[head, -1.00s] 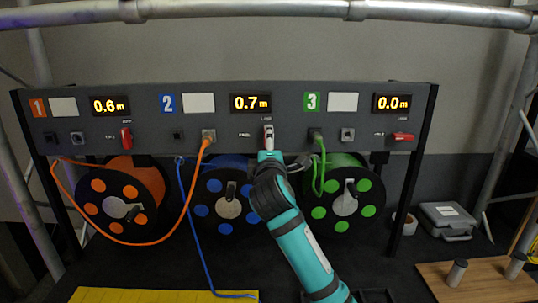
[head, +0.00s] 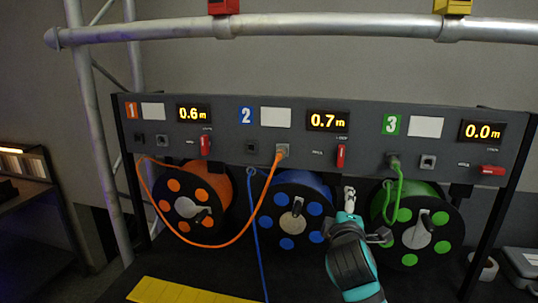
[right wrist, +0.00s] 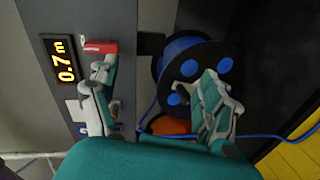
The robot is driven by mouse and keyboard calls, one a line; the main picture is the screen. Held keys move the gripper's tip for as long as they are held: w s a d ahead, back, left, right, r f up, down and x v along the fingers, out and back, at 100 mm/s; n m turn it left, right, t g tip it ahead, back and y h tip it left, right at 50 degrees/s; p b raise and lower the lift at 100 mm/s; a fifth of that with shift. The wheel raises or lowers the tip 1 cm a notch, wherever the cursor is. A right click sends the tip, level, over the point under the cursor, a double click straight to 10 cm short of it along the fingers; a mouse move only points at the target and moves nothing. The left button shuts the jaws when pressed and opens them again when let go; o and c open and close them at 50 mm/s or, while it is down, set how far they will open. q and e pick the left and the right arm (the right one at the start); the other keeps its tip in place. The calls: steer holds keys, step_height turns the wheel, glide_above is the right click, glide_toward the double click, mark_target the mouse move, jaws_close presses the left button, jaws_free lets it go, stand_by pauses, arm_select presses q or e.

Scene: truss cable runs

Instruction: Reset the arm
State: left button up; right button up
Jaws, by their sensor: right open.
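My right gripper (head: 350,196) is in front of the rack, just below the red lever of station 2 (head: 341,156) and between the blue reel (head: 296,211) and the green reel (head: 417,226). Its jaws are open and empty in the right wrist view (right wrist: 160,75). The lever stands upright, apart from the jaws, and shows near the upper left finger in the wrist view (right wrist: 100,47). My left gripper is not in view.
The grey panel (head: 220,145) reads 0.6, 0.7 and 0.0 m. An orange cable (head: 237,240) sags from the orange reel (head: 194,212) to a station 2 socket. A blue cable (head: 258,230) hangs down. A scaffold pipe (head: 330,26) crosses above. A yellow mat (head: 180,292) lies below.

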steer(key=s+f+m+g+y, duration=0.1)
steer(key=s+f+m+g, duration=0.2)
steer(key=s+f, duration=0.65)
steer(key=s+f+m+g+y, duration=0.1)
steer(key=s+f+m+g, duration=0.15)
steer(key=s+f, duration=0.7)
steer(key=s+f+m+g+y, duration=0.1)
steer(key=s+f+m+g, duration=0.2)
steer(key=s+f, duration=0.5)
steer(key=s+f+m+g+y, duration=0.1)
steer(key=s+f+m+g, duration=0.2)
steer(key=s, duration=0.9)
step_height(320, 180, down, 28)
steer(key=s+g+b, duration=0.1)
steer(key=g+b, duration=0.1)
steer(key=s+d+f, duration=0.3)
steer(key=s+f, duration=1.4)
steer(key=f, duration=0.1)
steer(key=shift+f+n+g+b, duration=0.2)
steer(key=shift+n+g+b, duration=0.25)
